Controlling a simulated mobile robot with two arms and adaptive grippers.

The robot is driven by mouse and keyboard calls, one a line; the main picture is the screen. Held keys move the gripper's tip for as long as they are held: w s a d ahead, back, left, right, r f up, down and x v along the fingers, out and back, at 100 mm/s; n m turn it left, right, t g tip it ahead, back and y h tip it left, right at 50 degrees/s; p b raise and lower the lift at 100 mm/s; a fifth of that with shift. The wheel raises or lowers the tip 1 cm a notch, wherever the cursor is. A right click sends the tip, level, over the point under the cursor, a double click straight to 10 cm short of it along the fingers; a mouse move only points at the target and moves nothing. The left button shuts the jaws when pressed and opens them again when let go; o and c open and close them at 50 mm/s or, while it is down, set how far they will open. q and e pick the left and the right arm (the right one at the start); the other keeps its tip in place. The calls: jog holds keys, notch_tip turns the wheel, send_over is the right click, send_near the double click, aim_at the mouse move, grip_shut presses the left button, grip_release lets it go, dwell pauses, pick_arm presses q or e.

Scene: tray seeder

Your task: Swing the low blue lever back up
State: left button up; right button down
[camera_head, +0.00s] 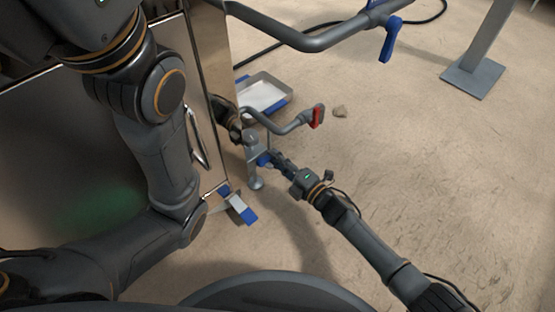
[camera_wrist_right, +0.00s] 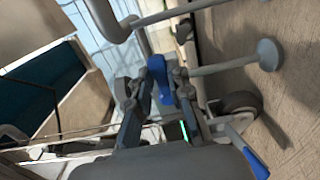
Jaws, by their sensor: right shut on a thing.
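The low blue lever (camera_head: 263,160) sits on the grey metal post beside the machine, below the red-gripped bent handle. My right gripper (camera_head: 277,161) comes in from the lower right and is shut on this lever. In the right wrist view the blue lever (camera_wrist_right: 159,78) stands between the two fingers of my right gripper (camera_wrist_right: 158,98), with its upper end showing above them. The lever's lower end is hidden between the fingers.
A bent grey tube has a red lever (camera_head: 317,117). Another blue lever (camera_head: 390,40) hangs from the upper grey handlebar. A caster with a blue-tipped pedal (camera_head: 247,214) is below. A metal tray (camera_head: 264,94) lies behind. The floor (camera_head: 450,160) to the right is mostly clear.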

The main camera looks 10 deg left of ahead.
dwell(0.4)
jog(key=c, duration=1.2)
grip_release()
jog(key=shift+v, duration=6.05)
